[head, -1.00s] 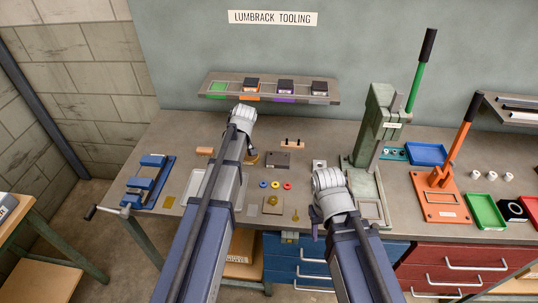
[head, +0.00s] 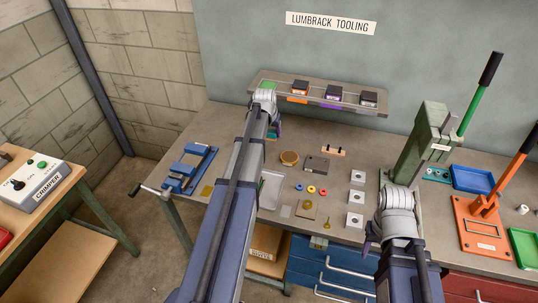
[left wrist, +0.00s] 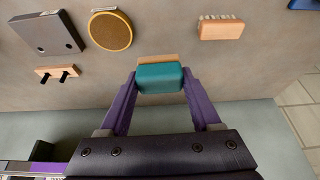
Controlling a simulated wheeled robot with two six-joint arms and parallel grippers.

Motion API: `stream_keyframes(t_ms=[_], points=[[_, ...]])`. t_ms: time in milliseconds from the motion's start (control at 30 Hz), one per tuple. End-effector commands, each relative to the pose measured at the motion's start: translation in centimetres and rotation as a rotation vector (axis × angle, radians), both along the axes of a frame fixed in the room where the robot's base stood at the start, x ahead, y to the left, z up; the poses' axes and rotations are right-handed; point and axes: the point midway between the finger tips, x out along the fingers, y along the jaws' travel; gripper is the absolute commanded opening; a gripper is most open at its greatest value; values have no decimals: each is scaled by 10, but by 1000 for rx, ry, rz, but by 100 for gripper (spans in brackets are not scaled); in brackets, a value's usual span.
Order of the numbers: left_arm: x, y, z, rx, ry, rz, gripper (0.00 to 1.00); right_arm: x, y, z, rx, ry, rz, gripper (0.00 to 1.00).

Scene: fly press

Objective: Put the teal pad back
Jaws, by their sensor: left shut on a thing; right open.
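The teal pad (left wrist: 160,77) is between the purple fingers of my left gripper (left wrist: 159,82) in the left wrist view. A tan layer shows along the pad's far edge. In the head view, a bit of the teal pad (head: 275,132) shows below my left gripper (head: 272,127), above the bench and in front of the tool shelf (head: 318,103). The shelf's left place is a bare green patch (head: 269,86). Dark-topped blocks stand in its other places, including an orange-labelled one (head: 299,89). My right gripper (head: 368,243) is open and empty over the bench's front edge.
A round tan disc (head: 289,158), a dark plate (head: 317,164) and a two-peg block (head: 333,151) lie on the bench. A brush (left wrist: 221,27) shows in the left wrist view. A blue vice (head: 190,168) stands left, a green press (head: 425,150) right.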

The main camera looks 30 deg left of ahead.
Motion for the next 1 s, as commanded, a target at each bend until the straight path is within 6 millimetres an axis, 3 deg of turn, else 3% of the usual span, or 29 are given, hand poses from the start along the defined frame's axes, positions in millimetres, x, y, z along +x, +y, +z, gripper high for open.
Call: stream_keyframes(t_ms=[100, 333, 733, 1000], points=[[1, 9, 1, 0, 0, -35, 20, 0, 0, 1, 0, 0, 0, 50], [0, 10, -4, 1, 0, -43, 20, 0, 0, -4, 0, 0, 0, 50], [0, 9, -60, 1, 1, -42, 20, 0, 0, -59, 0, 0, -2, 50], [0, 9, -63, 1, 1, -42, 20, 0, 0, -63, 0, 0, -2, 50]])
